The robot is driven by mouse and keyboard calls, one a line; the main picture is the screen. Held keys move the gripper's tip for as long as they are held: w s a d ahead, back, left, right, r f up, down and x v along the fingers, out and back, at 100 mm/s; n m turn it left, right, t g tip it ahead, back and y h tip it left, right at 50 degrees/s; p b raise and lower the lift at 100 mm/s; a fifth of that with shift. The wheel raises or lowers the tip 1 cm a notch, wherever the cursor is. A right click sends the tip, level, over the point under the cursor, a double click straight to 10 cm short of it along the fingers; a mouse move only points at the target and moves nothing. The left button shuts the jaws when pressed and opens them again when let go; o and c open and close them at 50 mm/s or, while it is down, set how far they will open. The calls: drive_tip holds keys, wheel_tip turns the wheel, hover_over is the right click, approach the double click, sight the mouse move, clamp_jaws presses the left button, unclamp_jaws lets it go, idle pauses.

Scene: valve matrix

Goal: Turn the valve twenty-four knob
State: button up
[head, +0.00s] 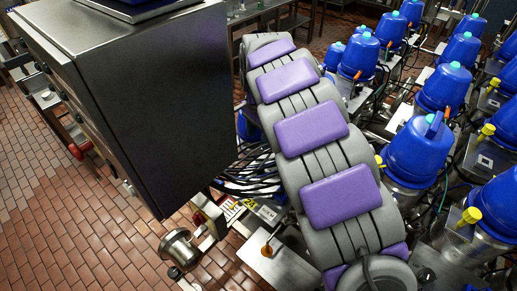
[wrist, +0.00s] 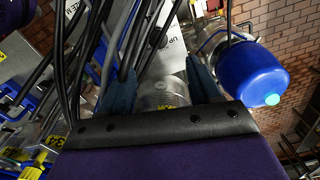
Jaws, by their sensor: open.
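In the wrist view my gripper (wrist: 162,72) shows two dark blue fingers, spread apart. A ribbed, shiny metal cylinder (wrist: 163,92) shows between and beyond them; I cannot tell whether they touch it. A blue valve head (wrist: 250,72) with a light cyan tip stands just right of the right finger, on a metal body. In the head view several blue valve heads with cyan tips, such as one near the middle right (head: 418,150), stand in rows. My gripper does not show clearly in the head view.
A large metal cabinet (head: 135,90) fills the upper left of the head view. Black cables (head: 250,172) run beside my arm; more cables (wrist: 135,40) cross the wrist view near the left finger. Brick floor (head: 85,225) is open at lower left.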

drive_tip(key=shift+a+r, duration=0.1)
drive_tip(key=shift+r, duration=2.65)
drive_tip(key=s+d+f+n+b, duration=0.25)
drive_tip(key=s+d+b, duration=0.35)
drive_tip(key=s+d, duration=0.8)
drive_tip(key=s+d+f+n+b, duration=0.1)
drive_tip(key=s+f, duration=0.3)
drive_tip(key=s, duration=0.4)
drive_tip(key=s+f+n+g+b, duration=0.1)
drive_tip(key=s+f+n+b, duration=0.3)
drive_tip(key=s, duration=0.5)
drive_tip(key=s+d+f+n+b, duration=0.1)
drive_tip(key=s+f+n+b, duration=0.1)
drive_tip(key=s+f, duration=0.4)
drive_tip(key=s, duration=0.3)
drive_tip(key=shift+d+g, duration=0.3)
drive_tip(key=shift+g, duration=0.1)
